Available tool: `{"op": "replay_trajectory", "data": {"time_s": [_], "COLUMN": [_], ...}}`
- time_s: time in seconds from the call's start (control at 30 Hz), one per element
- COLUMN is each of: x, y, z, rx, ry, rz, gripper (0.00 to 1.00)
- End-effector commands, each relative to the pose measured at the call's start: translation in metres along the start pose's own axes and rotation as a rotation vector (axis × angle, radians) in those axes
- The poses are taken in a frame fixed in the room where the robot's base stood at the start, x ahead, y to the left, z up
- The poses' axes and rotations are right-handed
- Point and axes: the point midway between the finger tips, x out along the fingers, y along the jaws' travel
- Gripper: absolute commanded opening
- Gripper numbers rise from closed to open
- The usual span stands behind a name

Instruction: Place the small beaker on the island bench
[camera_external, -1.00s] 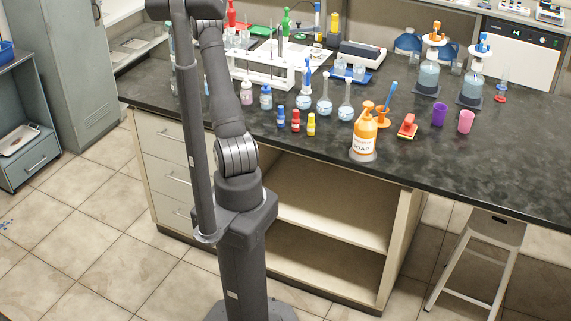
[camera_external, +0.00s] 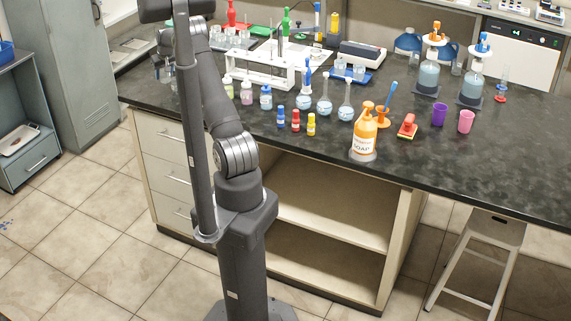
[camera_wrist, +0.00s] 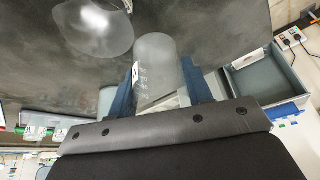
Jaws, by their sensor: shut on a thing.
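In the wrist view, my gripper (camera_wrist: 159,78) has its blue fingers on both sides of a small clear beaker (camera_wrist: 155,58) with white graduation marks, and is shut on it. The beaker is in front of the dark bench top (camera_wrist: 200,22); whether its base touches the bench, I cannot tell. In the external view, the island bench (camera_external: 420,160) has a black top and cream cabinets. My arm stands at its front left and reaches over the left end. My own arm mostly hides the gripper and the held beaker there.
Another clear glass vessel (camera_wrist: 95,28) is close to the held beaker in the wrist view. In the external view, a white rack (camera_external: 262,68), several flasks (camera_external: 324,107), a soap bottle (camera_external: 363,136) and cups (camera_external: 466,121) crowd the bench. The front right top is clear.

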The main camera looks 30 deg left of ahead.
Motion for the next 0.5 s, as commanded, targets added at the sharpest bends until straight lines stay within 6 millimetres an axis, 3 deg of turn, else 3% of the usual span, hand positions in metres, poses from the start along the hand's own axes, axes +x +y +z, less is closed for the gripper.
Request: {"op": "replay_trajectory", "data": {"time_s": [0.23, 0.5], "x": [0.036, 0.04], "y": [0.001, 0.001], "z": [0.015, 0.017], "rx": [0.0, 0.0], "ry": [-0.002, 0.0], "rz": [0.0, 0.0], "gripper": [0.24, 0.24]}}
